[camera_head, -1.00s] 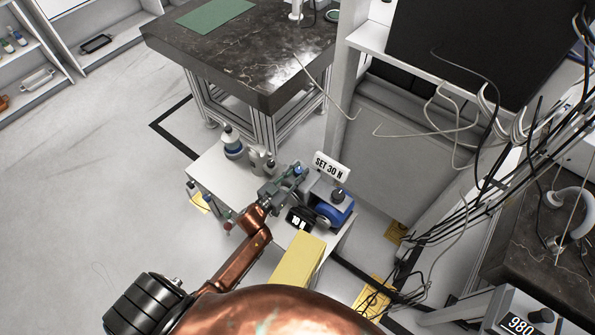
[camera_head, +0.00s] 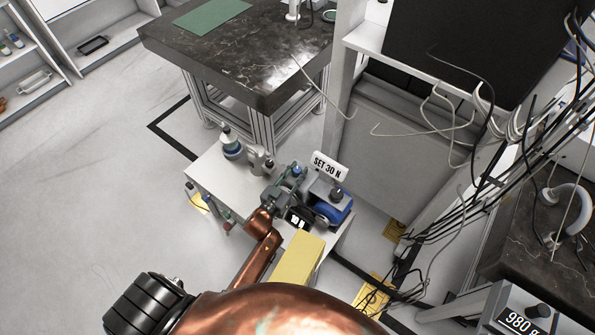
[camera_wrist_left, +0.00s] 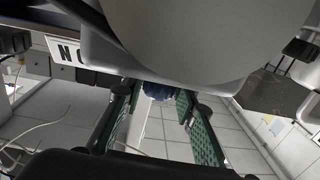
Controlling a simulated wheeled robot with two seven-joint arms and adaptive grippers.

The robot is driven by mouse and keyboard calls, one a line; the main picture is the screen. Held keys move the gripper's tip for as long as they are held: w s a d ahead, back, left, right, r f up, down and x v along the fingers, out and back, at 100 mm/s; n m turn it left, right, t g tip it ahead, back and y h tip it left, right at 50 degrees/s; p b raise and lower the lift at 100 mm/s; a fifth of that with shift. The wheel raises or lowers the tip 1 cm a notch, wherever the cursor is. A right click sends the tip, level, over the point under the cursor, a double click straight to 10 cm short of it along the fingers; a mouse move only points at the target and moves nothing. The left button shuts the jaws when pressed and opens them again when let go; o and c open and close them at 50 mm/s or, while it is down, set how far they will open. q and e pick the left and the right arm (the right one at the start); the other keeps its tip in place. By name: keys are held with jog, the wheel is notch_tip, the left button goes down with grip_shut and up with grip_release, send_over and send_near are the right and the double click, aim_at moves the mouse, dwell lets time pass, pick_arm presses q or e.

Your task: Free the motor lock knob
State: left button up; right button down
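My left gripper (camera_head: 291,176) is over the white cart, at the upper left of a blue-and-grey motor unit (camera_head: 328,209). In the left wrist view its two green-padded fingers (camera_wrist_left: 160,112) stand apart. A ribbed blue knob (camera_wrist_left: 158,91) shows between their far ends, with its top hidden by a large grey body. I take it for the motor lock knob; whether the pads touch it I cannot tell. In the head view a small blue piece (camera_head: 296,170) shows at the fingertips. A dark knob (camera_head: 336,193) sits on the motor unit. My right gripper is not in view.
A "SET 30 N" sign (camera_head: 326,166) stands behind the unit, and a small black display (camera_head: 299,217) reading about 10 N is in front. A yellow block (camera_head: 299,258) is nearer me. Cables hang at the right.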

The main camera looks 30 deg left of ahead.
pick_arm(q)
jog(key=o, duration=0.3)
jog(key=shift+o, duration=0.2)
jog(key=s, duration=1.2)
jog(key=shift+a, duration=0.35)
jog(key=shift+a, duration=0.1)
